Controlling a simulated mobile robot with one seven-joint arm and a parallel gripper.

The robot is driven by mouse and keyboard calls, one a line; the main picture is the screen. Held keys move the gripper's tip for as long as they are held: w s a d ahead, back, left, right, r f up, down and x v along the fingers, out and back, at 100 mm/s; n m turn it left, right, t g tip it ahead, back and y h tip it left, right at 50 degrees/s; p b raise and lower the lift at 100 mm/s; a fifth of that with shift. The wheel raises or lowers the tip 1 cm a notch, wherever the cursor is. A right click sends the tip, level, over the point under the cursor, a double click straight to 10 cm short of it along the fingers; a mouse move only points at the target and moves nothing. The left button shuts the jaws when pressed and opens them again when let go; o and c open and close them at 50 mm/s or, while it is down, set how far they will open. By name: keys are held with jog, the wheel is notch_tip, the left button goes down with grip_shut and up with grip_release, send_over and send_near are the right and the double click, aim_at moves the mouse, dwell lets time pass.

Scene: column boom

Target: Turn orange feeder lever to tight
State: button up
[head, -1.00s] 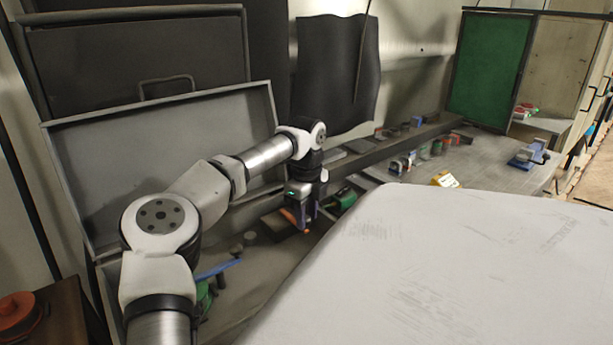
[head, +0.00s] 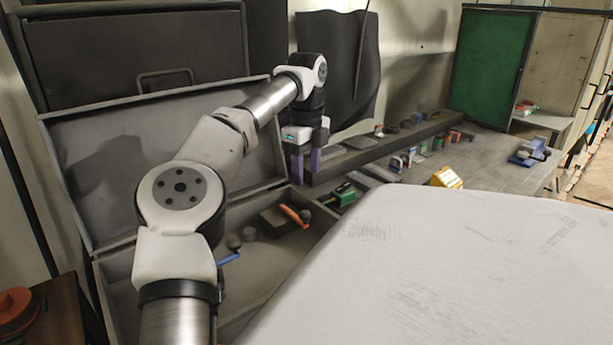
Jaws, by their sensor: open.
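The orange lever (head: 294,216) is a short bar on a dark base (head: 278,222) inside the grey open box at the centre left. It slants from upper left to lower right. No marks for tight are readable at this size. My gripper (head: 306,172) points down, its two purple fingers apart and empty. In the picture it is above the orange lever, near the box's back right corner, and apart from the lever.
A blue lever (head: 228,259) and dark knobs sit in the same box. A green device (head: 342,195) stands right of it. A dark ledge (head: 390,145) runs behind. A yellow block (head: 446,178) lies farther right. A large pale surface (head: 420,265) fills the front right.

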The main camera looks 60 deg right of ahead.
jog(key=shift+r, duration=1.3)
jog(key=shift+f, duration=0.1)
